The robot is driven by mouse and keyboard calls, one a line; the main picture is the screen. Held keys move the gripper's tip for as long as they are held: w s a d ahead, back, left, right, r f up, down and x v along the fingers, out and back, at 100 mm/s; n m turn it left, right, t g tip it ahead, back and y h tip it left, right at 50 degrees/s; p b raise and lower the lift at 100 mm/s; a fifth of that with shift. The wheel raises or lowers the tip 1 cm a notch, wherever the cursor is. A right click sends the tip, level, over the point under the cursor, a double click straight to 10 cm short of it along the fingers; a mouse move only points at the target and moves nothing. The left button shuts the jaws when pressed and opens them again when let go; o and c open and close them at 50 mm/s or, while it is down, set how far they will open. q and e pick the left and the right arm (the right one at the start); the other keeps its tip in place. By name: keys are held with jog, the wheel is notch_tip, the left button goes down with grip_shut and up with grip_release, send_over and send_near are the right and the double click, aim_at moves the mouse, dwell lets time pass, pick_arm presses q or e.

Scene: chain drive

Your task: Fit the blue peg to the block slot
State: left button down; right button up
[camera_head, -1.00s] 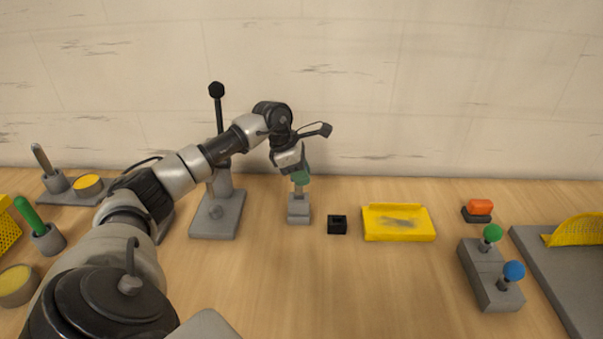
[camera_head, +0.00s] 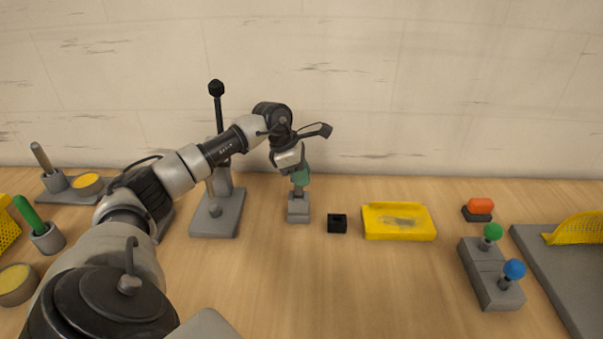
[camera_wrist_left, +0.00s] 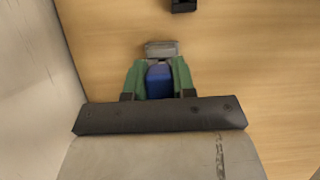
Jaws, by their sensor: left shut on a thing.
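My left gripper (camera_head: 300,178), with green fingers, points down over the grey block (camera_head: 298,208) near the middle of the table. In the left wrist view the left gripper (camera_wrist_left: 159,80) is shut on the blue peg (camera_wrist_left: 159,82). The grey block (camera_wrist_left: 161,48) shows just beyond the fingertips there. In the head view the blue of the peg is hidden by the gripper. A short grey part stands between the fingertips and the block. I cannot tell whether the peg's lower end is inside a slot. My right gripper is not in view.
A small black socket block (camera_head: 337,224) and a yellow tray (camera_head: 398,222) are to the right. A grey stand with a black-knobbed lever (camera_head: 217,214) is close on the left. Farther right are an orange piece (camera_head: 481,204) and a grey base with green and blue knobs (camera_head: 484,263).

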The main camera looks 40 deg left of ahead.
aim_at(302, 194)
pick_arm(q)
jog(key=shift+f+b, duration=1.4)
jog(key=shift+f, duration=0.75)
jog(key=c, duration=0.8)
grip_release()
jog(key=shift+c, duration=0.2)
jog(key=v, duration=1)
jog(key=shift+r, duration=0.35)
jog(key=shift+s, duration=0.1)
